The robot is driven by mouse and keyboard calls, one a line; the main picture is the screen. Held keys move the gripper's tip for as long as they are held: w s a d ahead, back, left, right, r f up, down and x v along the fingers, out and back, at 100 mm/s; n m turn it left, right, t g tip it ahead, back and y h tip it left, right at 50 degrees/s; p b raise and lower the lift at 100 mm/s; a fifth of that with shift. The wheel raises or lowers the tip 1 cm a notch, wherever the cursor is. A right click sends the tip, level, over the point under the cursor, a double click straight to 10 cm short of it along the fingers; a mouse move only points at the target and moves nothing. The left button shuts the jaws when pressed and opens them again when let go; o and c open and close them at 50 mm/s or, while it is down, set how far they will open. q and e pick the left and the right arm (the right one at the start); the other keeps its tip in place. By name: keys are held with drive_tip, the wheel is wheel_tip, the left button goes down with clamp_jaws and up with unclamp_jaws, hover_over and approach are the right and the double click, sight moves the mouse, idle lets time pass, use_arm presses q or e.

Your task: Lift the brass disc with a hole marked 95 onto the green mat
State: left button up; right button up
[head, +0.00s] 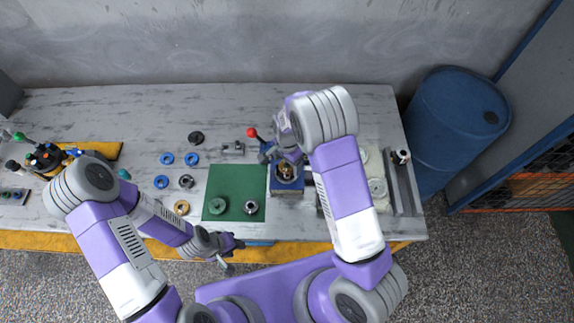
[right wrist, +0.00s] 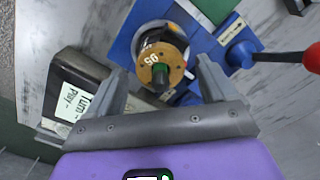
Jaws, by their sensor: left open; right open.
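The brass disc marked 95 (right wrist: 162,64) sits around a dark central post in the blue fixture (right wrist: 225,50). In the head view the brass disc (head: 286,168) shows small in the fixture, just right of the green mat (head: 232,180). My right gripper (right wrist: 160,82) is open, its fingers on either side of the disc in the picture and apart from it. I cannot tell their height over it. My left gripper (head: 234,257) is open and empty in front of the table's front edge.
A greenish disc (head: 217,206) and a metal ring (head: 250,207) lie on the mat's front part; its back is clear. The fixture has a red-knobbed lever (head: 252,132). Several blue rings (head: 167,158) and another brass ring (head: 181,207) lie left of the mat.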

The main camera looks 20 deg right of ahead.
drive_tip(key=shift+f, duration=0.25)
drive_tip(key=c, duration=1.3)
drive_tip(key=shift+r, duration=0.15)
wheel_tip(320, 180, up, 10)
drive_tip(key=shift+f, duration=0.1)
drive_tip(key=shift+p, duration=0.4)
drive_tip(key=shift+r+p, duration=0.6)
drive_tip(key=shift+r, duration=0.2)
